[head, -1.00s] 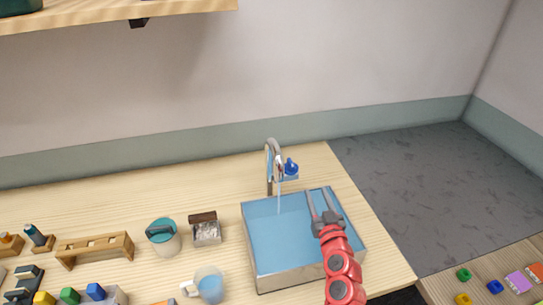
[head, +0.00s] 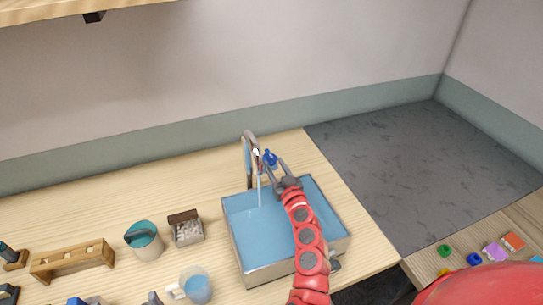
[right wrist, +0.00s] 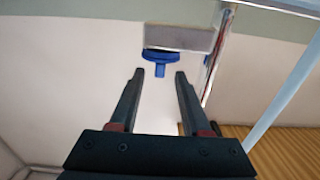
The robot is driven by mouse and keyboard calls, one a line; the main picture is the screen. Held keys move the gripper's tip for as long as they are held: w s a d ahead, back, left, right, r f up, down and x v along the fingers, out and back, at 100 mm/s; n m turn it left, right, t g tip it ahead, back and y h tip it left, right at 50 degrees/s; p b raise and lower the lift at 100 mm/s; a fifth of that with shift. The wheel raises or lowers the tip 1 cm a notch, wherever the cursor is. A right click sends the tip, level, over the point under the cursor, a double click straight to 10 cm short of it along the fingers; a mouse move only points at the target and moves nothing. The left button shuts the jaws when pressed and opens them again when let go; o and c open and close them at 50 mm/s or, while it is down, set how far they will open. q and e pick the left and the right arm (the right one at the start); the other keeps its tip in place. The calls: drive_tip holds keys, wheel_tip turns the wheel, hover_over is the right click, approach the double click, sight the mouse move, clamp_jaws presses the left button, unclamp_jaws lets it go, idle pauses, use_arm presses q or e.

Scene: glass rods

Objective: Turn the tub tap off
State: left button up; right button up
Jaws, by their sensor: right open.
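The tub (head: 239,255) is a metal basin full of blue water. My right gripper (head: 272,168) is open, its fingers pointing at the handle. In the right wrist view the handle is just beyond the fingertips and centred between them. My left gripper is not in view.
To the left on the wooden table stand a teal-lidded pot (head: 145,240), a small box with a brown top (head: 187,228), a jug of blue liquid (head: 197,287) and a wooden rack (head: 72,261). A shelf edge (head: 70,18) hangs above.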

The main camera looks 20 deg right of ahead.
sight(272, 160)
drive_tip(key=shift+w+p, duration=0.3)
drive_tip(key=shift+w, duration=1.4)
clamp_jaws()
